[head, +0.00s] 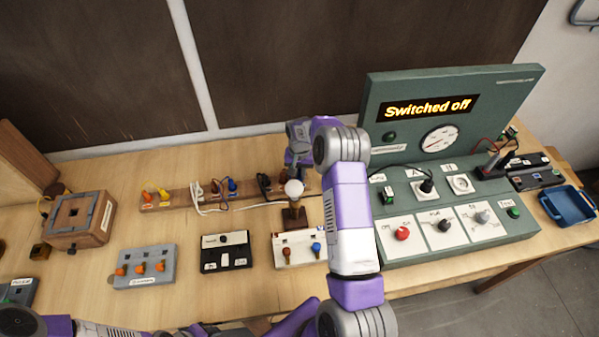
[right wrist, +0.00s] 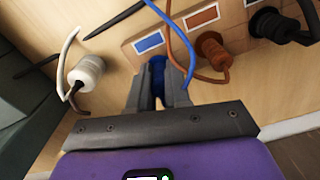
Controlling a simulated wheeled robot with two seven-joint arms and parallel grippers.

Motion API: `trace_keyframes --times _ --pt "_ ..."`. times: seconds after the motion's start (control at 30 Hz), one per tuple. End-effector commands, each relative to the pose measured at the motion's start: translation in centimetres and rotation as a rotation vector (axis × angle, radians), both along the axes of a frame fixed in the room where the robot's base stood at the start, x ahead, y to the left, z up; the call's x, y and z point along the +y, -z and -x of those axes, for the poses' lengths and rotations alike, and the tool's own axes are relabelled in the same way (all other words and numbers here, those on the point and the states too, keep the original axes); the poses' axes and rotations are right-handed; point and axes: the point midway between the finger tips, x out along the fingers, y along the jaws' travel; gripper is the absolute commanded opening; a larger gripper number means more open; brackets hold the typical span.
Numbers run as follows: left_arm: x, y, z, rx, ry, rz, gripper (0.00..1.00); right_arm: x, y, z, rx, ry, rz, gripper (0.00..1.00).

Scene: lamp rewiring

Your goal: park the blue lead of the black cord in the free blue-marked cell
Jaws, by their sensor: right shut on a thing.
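My right gripper (right wrist: 160,88) is shut on the blue lead (right wrist: 157,66), whose blue end shows between its fingers in the right wrist view. The fingers are at the wooden rack (right wrist: 247,42), by the cell with the blue mark (right wrist: 149,42). A blue wire (right wrist: 178,32) runs up from there. I cannot tell how deep the lead sits in the cell. In the head view my right gripper (head: 292,168) is at the rack's right end (head: 310,182), behind the white bulb, and the lead is hidden. My left gripper is not in view.
The brown lead (right wrist: 213,50) and black plug (right wrist: 270,24) stand close by. The lamp bulb (head: 294,189) is just in front of the rack. The green test panel (head: 455,200) stands to the right. Small blocks line the table's front; bare wood lies between them.

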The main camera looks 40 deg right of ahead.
Motion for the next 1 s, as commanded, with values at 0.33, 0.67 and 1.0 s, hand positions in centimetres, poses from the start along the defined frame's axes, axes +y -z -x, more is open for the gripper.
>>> trace_keyframes --times 0.33,0.67,1.0 --pt "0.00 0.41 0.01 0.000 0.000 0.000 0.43 0.01 0.47 -0.01 0.000 0.000 0.000 0.00" --pt "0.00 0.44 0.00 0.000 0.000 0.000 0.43 0.01 0.51 -0.01 0.000 0.000 0.000 0.47" --pt "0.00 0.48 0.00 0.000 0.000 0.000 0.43 -0.02 -0.26 -0.06 -0.002 0.000 0.001 0.47"
